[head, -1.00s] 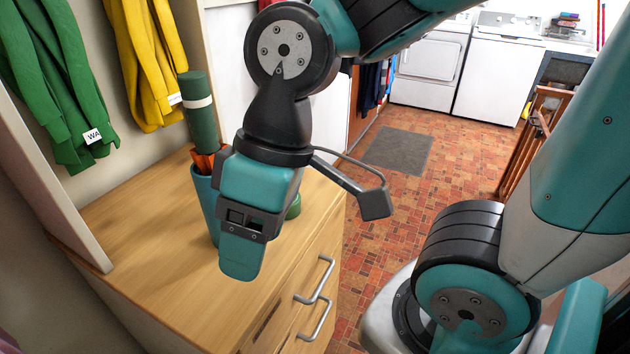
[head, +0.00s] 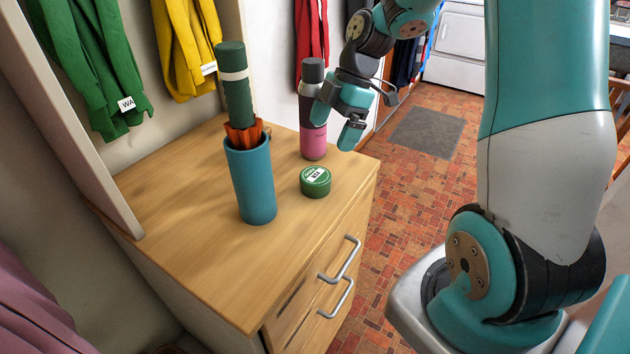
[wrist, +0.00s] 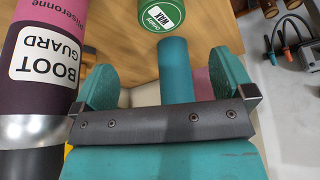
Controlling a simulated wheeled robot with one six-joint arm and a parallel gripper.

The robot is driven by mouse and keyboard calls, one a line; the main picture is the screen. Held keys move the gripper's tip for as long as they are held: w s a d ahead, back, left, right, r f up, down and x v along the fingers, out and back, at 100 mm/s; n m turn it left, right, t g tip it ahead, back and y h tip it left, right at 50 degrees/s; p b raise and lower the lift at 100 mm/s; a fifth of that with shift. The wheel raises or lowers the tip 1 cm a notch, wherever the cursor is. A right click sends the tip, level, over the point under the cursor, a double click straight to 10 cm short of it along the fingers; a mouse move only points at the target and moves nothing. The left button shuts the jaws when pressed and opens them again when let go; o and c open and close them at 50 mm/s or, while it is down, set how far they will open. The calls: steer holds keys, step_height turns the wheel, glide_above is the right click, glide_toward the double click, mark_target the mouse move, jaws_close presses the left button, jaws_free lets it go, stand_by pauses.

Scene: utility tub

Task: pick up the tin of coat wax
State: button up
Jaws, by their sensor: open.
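The tin of coat wax is a low round green tin (head: 315,182) with a white label on its lid. It sits upright on the wooden cabinet top (head: 190,260), right of a teal cup. In the wrist view the green tin (wrist: 160,14) is cut by the top edge, ahead of the fingers, with WAX readable on it. My gripper (head: 350,132) is above the cabinet's far right edge, up and right of the tin and apart from it. In the wrist view my gripper (wrist: 165,88) is open, its two teal fingers apart with nothing held between them.
A pink and dark bottle (head: 313,140) stands behind the tin, close beside my gripper; BOOT GUARD shows on it in the wrist view (wrist: 50,55). The teal cup (head: 252,185) holds a green cylinder (head: 236,95) and orange material. The front of the cabinet top is clear.

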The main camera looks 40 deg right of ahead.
mark_target(315, 175)
steer(key=x, duration=0.7)
steer(key=shift+a, duration=0.1)
steer(key=shift+s+p+x, duration=0.2)
steer(key=shift+p+x, duration=0.45)
steer(key=shift+x, duration=1.95)
steer(key=c, duration=1)
steer(key=shift+c, duration=0.2)
